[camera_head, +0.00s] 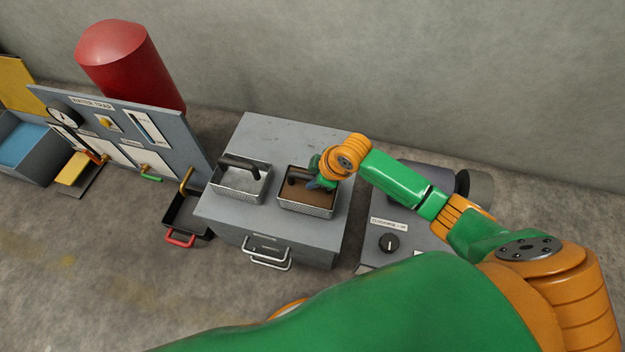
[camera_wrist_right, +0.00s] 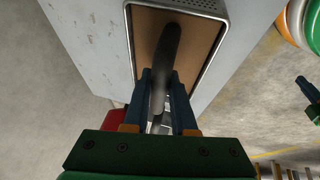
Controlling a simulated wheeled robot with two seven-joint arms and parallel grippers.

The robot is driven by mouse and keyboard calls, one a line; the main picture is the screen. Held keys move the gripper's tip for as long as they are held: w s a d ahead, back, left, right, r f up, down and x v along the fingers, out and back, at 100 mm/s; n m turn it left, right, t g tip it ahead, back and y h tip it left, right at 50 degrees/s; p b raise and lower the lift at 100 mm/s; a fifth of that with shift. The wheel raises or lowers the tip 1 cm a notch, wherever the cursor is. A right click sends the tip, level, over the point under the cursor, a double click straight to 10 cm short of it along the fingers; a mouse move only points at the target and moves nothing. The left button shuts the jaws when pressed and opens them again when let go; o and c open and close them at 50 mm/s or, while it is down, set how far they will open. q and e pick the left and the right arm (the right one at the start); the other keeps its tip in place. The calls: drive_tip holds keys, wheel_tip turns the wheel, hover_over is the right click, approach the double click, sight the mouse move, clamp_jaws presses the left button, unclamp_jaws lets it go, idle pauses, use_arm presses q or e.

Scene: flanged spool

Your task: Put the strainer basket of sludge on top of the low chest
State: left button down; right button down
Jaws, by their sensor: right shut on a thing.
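The strainer basket of sludge (camera_head: 308,203) is a perforated metal basket with a flat brown fill and a dark bar handle. It is over the front right part of the low chest's (camera_head: 275,135) grey top; I cannot tell whether it touches. My right gripper (camera_head: 314,183) is shut on the handle. In the right wrist view the fingers (camera_wrist_right: 160,100) close around the dark handle (camera_wrist_right: 168,55), with the brown sludge (camera_wrist_right: 205,40) below. Dark and green parts at that view's right edge look like my left gripper (camera_wrist_right: 308,92); its jaws are unclear.
A second basket (camera_head: 240,190) with grey contents stands left on the chest top. A dark tray with a red handle (camera_head: 180,238) is left of the chest. A panel with a dial (camera_head: 388,243) is right. The water trap panel (camera_head: 125,130) and red tank (camera_head: 118,55) stand further left.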

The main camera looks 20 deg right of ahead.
drive_tip(key=shift+r, duration=0.15)
drive_tip(key=shift+f, duration=0.65)
drive_tip(key=c, duration=0.7)
unclamp_jaws()
